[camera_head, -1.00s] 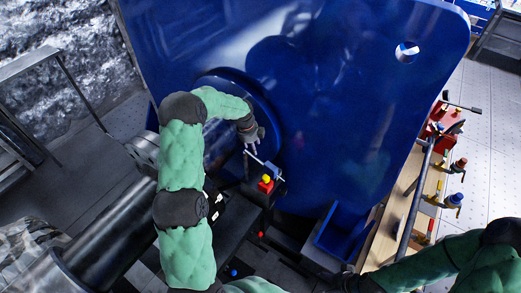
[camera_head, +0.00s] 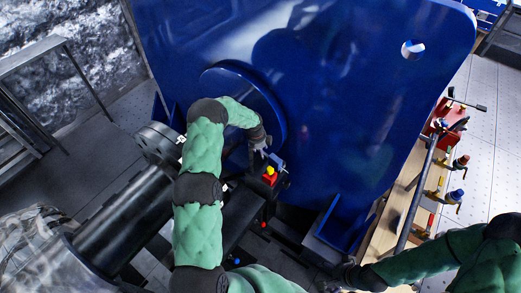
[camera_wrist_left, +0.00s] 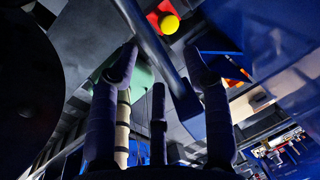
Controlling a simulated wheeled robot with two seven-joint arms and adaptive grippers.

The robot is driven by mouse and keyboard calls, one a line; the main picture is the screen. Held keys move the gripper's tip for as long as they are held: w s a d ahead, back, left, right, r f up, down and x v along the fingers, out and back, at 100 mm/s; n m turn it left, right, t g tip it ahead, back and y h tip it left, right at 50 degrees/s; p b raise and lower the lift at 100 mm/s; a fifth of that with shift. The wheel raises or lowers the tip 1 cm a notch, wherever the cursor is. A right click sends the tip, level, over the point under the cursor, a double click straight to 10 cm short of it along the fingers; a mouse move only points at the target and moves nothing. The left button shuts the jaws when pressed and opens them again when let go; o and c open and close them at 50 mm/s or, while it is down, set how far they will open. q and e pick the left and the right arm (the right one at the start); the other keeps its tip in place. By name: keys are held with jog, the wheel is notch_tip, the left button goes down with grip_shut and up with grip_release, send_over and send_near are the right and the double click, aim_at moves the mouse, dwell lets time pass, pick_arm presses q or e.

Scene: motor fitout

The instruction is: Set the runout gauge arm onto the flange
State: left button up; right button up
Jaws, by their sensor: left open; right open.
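A grey round flange (camera_head: 157,143) sits at the end of the dark shaft, left of my left arm in the head view. A red block with a yellow ball (camera_head: 270,174) stands on a dark stand just below my left gripper (camera_head: 261,151). The red and yellow part also shows at the top of the left wrist view (camera_wrist_left: 167,19). There, a grey bar (camera_wrist_left: 163,62), which may be the gauge arm, runs between the spread fingers of my left gripper (camera_wrist_left: 158,85). I cannot tell whether they touch it. My right gripper (camera_head: 347,277) is low in the head view, open and apart from these things.
A large blue housing (camera_head: 340,100) with a round blue disc (camera_head: 272,100) rises behind my left gripper. A wooden bench (camera_head: 412,225) with several tools and a red holder stands at right. A railing (camera_head: 75,75) is at upper left.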

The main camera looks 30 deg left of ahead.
pick_arm(q)
jog(key=shift+s, duration=0.1)
pick_arm(e)
jog(key=shift+s, duration=0.1)
pick_arm(q)
grip_shut()
